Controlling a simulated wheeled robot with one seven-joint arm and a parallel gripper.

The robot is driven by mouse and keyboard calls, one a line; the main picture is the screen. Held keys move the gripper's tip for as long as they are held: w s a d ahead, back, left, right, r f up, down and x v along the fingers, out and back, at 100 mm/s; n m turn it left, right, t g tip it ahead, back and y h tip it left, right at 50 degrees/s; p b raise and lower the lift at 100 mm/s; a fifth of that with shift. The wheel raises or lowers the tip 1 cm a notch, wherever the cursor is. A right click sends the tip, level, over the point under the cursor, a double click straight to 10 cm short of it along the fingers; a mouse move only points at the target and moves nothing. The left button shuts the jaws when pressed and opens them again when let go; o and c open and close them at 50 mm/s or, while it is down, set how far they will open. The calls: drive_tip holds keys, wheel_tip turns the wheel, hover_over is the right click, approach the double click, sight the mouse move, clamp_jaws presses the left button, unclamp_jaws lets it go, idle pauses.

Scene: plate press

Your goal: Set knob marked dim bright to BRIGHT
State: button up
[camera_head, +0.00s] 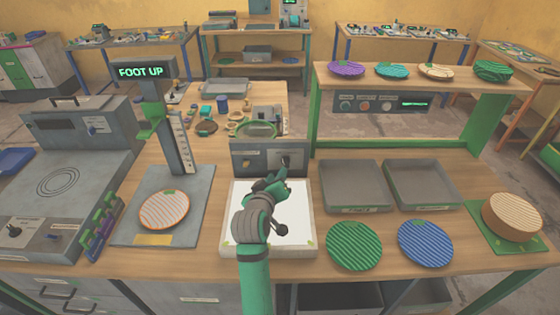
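A grey control box (239,158) stands behind a lit white panel (290,206) on the wooden bench. Its front has a small light-coloured control at left (249,161) and a dark knob (286,161) at right. The labels are too small to read, so I cannot tell which control is marked dim bright or where it points. My green and grey arm reaches over the white panel from the front. My gripper (284,174) is at the right-hand knob and partly hides it. Whether the fingers touch it, or are open or shut, is too small to tell.
A press with a "FOOT UP" display (141,71) stands at left, with a striped plate (164,210) on its base. Two grey trays (355,207) are at right, with green (354,246) and blue (425,244) striped plates in front. A green-framed shelf (315,125) rises behind.

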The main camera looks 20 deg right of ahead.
sight(284, 164)
drive_tip(key=x, duration=0.9)
drive_tip(key=shift+w+d+f, duration=0.1)
drive_tip(key=shift+w+d, duration=0.1)
drive_tip(key=shift+w, duration=0.05)
drive_tip(key=c, duration=0.7)
drive_tip(key=shift+s+a, duration=0.1)
clamp_jaws()
